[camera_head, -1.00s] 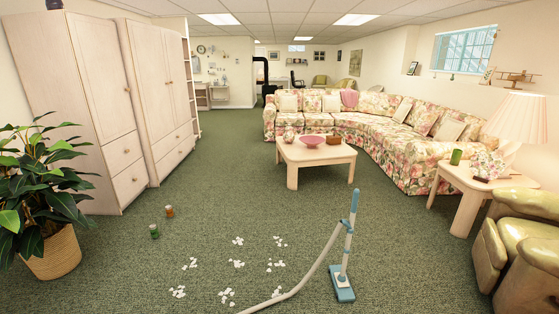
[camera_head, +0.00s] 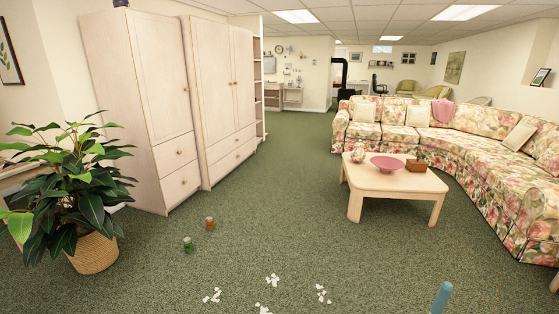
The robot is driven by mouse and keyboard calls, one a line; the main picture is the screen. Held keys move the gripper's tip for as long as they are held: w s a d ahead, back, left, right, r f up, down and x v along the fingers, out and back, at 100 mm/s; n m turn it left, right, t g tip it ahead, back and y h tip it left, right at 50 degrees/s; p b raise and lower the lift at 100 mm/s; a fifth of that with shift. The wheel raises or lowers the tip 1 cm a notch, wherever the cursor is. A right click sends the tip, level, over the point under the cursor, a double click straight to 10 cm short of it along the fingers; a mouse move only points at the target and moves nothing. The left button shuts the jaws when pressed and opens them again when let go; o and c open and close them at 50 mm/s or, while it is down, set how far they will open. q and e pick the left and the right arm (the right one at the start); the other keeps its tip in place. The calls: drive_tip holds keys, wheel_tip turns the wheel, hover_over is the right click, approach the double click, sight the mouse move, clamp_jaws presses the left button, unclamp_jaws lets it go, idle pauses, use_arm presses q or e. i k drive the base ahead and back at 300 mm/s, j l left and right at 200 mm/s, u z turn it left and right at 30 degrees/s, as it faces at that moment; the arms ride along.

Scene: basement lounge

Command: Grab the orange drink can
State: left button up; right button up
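A small orange can (camera_head: 210,223) stands on the green carpet, left of the middle of the view and in front of the wardrobes. A small green can (camera_head: 188,244) stands on the carpet just nearer and to its left. Both look upright, and the carpet around them is bare. Neither of my grippers shows in the head view, so their state cannot be seen.
A potted plant (camera_head: 85,215) stands left of the cans, and pale wardrobes (camera_head: 205,95) stand behind them. White paper scraps (camera_head: 272,280) lie nearer. A blue vacuum handle (camera_head: 442,297) shows at the bottom right. A coffee table (camera_head: 395,185) and floral sofa (camera_head: 470,150) stand right.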

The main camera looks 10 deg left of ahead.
sight(210, 221)
drive_tip(key=i+u, duration=0.5)
drive_tip(key=i, duration=3)
